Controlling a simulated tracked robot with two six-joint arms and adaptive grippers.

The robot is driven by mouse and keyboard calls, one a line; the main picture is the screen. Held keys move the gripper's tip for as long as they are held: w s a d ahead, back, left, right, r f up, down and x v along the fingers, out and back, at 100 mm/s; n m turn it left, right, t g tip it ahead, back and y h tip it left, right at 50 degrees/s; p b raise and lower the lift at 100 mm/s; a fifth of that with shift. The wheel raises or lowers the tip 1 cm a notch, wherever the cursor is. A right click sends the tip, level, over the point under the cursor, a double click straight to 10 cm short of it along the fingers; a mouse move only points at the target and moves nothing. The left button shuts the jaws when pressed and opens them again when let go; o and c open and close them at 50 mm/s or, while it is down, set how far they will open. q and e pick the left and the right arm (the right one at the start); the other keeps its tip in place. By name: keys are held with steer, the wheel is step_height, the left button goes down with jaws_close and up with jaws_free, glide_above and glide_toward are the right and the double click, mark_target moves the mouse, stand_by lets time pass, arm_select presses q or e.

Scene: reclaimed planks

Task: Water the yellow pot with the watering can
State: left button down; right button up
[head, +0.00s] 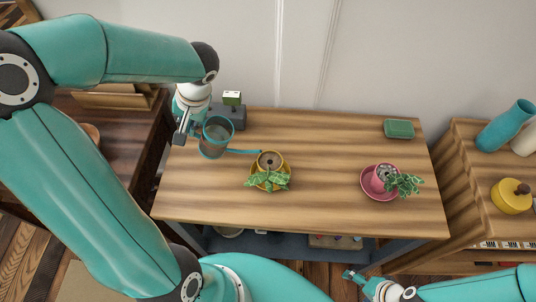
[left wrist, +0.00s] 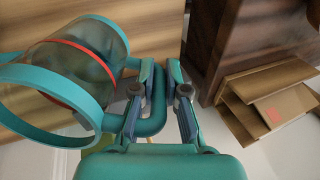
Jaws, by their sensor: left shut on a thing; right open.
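The watering can (head: 216,139) has a clear body with teal trim, and its thin teal spout points right, with the tip close to the yellow pot (head: 270,157). My left gripper (head: 184,132) is shut on the can's handle at the left of the table. The left wrist view shows the fingers (left wrist: 163,92) on the teal handle, with the can body (left wrist: 78,62) beside them. The yellow pot holds dark soil and a leafy green plant drooping over its front. I cannot tell whether water is flowing. My right gripper (head: 352,275) is open and empty, in front of the table.
A pink pot with a plant (head: 382,178) stands on a pink saucer at the table's right. A green dish (head: 399,128) lies at the back right. A dark grey box (head: 232,116) stands behind the can. The middle of the wooden table (head: 325,150) is clear.

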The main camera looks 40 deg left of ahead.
arm_select(q)
steer(key=shift+r, duration=0.15)
steer(key=shift+w+d+r, duration=0.1)
steer(key=shift+d+r, duration=0.1)
steer(key=shift+r, duration=0.2)
steer(key=shift+d+r+y+p, duration=0.25)
steer(key=shift+r+y+p, duration=0.15)
steer(key=shift+r+p, duration=0.1)
